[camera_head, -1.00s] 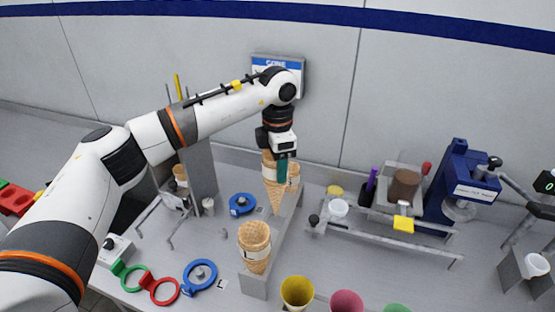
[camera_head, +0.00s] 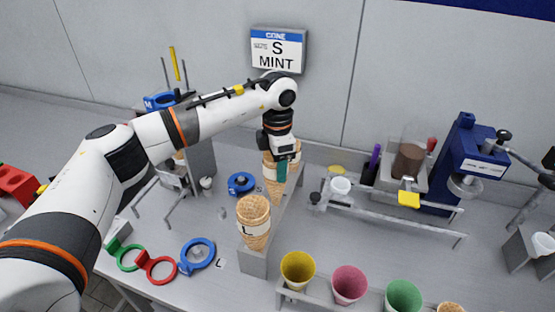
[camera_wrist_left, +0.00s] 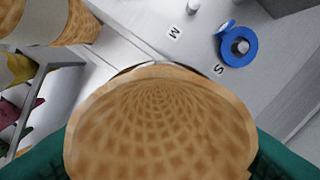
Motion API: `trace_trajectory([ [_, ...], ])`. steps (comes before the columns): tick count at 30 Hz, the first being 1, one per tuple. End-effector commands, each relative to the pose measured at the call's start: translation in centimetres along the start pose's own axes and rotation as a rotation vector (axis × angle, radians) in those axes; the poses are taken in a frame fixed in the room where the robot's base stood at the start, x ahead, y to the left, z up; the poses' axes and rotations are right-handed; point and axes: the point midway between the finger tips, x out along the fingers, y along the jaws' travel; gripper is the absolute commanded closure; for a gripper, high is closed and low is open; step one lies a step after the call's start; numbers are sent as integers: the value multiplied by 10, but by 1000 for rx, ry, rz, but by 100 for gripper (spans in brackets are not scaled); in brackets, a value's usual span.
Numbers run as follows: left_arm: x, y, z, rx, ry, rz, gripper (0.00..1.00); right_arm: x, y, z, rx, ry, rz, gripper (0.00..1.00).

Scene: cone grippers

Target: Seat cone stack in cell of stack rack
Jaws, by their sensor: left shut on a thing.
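My left gripper (camera_head: 281,165), with teal fingers, is shut on a waffle cone stack (camera_head: 271,183). The stack is upright, point down, at the far part of the grey stack rack (camera_head: 285,212). I cannot tell whether its tip is in a cell or just above. The left wrist view shows the held cone's open mouth (camera_wrist_left: 160,125) between the teal fingers. A second cone stack (camera_head: 254,215), marked L, stands at the rack's near end; a cone stack also shows at the top left of the wrist view (camera_wrist_left: 75,22). My right gripper is out of view.
A wall sign (camera_head: 277,52) reads "CONE S MINT". Blue (camera_head: 197,255), red (camera_head: 157,268) and green (camera_head: 127,257) rings lie left of the rack. Yellow (camera_head: 298,270), pink (camera_head: 349,283) and green (camera_head: 403,298) cups stand in front. A blue press (camera_head: 464,165) stands right.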

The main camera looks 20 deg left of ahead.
Motion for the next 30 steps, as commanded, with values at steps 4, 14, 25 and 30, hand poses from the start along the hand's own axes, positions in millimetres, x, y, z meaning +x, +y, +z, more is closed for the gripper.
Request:
trace_trajectory([
  [4,16,0,0,0,-1,0,59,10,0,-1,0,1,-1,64],
  [14,34,0,0,0,0,-1,59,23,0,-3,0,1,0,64],
  [25,36,0,0,1,0,-1,59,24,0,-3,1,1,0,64],
  [30,36,0,0,1,0,-1,30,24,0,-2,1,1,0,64],
])
